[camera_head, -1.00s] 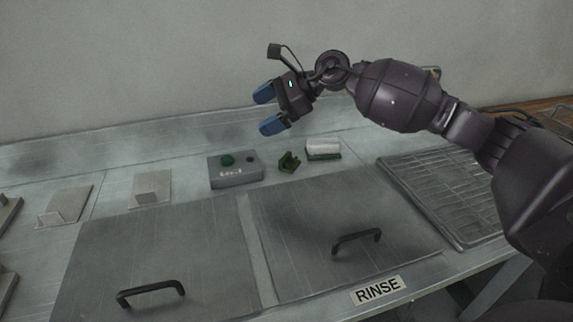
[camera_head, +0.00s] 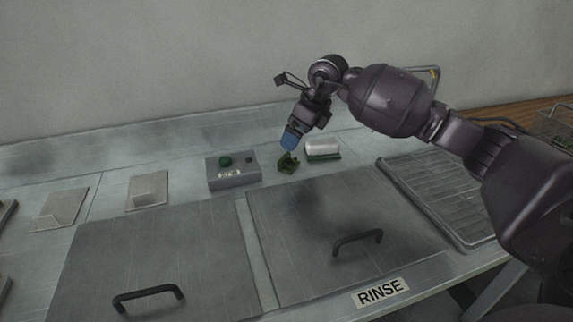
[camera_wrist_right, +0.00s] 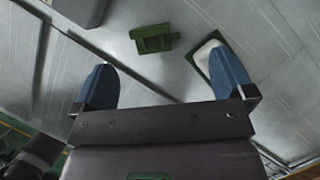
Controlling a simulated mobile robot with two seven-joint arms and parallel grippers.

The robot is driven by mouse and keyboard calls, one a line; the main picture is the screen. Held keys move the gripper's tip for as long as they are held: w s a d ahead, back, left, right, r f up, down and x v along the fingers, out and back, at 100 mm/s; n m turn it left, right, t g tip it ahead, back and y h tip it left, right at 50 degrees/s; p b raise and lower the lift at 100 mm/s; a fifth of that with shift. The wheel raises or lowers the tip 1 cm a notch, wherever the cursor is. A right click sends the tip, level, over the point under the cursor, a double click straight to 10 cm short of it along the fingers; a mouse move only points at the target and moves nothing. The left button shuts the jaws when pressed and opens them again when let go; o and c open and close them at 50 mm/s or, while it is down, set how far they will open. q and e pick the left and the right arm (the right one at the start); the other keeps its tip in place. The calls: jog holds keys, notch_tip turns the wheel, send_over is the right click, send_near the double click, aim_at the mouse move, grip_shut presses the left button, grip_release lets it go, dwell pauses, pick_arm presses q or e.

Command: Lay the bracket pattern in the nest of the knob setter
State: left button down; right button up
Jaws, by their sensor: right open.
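A small dark green bracket-shaped piece (camera_head: 288,164), which looks like the bracket pattern, stands on the metal worktop right of the grey box. It also shows in the right wrist view (camera_wrist_right: 154,38), ahead of and between the fingers, not held. I cannot tell for certain whether this box is the knob setter, and no nest is clearly visible. My right gripper (camera_head: 291,139) points down just above the bracket, open and empty, its blue fingers apart in the right wrist view (camera_wrist_right: 165,85). My left gripper is out of view.
A white block on a green base (camera_head: 322,149) lies close right of the bracket, near one finger in the wrist view. Two lidded tanks with black handles (camera_head: 357,242) lie in front, one labelled RINSE. A slatted drain tray (camera_head: 440,200) is at right. Small plates (camera_head: 148,190) lie left.

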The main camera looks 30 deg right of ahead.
aim_at(286, 156)
jog(key=shift+x, duration=1)
jog(key=shift+w+a+f+b, duration=0.2)
jog(key=shift+w+f+b, duration=0.1)
jog(key=shift+f, duration=0.3)
jog(key=x, duration=0.3)
jog(key=b+x, duration=0.1)
jog(key=shift+s+a+f, duration=0.15)
jog(key=shift+a+f, duration=0.05)
jog(key=shift+a, duration=0.1)
jog(key=shift+f, duration=0.15)
jog(key=shift+c, duration=0.6)
jog(key=c, duration=0.9)
jog(key=shift+r+p, duration=1.6)
jog(key=shift+r, duration=8.55)
